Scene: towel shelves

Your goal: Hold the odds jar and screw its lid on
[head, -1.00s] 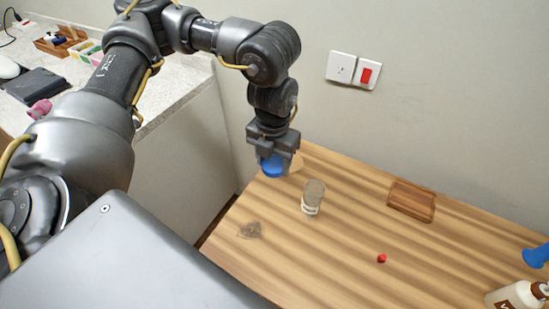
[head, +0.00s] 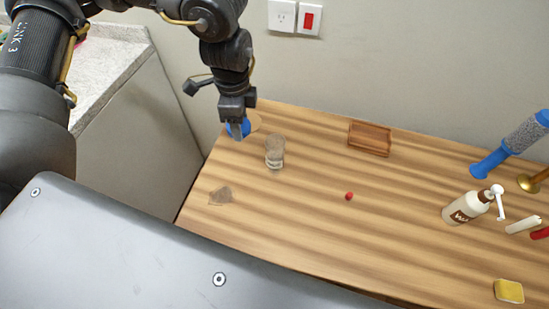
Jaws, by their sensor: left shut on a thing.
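The jar (head: 275,158), clear with a pale label, stands upright on the wooden table. No lid shows on its top. My left gripper (head: 237,133) is shut on a blue lid (head: 245,127) at the table's back left corner, left of and behind the jar and apart from it. The fingers hide the middle of the lid. I cannot tell whether the lid touches the table. My right gripper is not in view.
A pale round piece (head: 255,122) lies behind the lid. A wooden tray (head: 369,139), a small red ball (head: 349,196) and a grey-brown flat piece (head: 221,195) lie around the jar. A pump bottle (head: 465,208) and yellow sponge (head: 509,291) are at the right.

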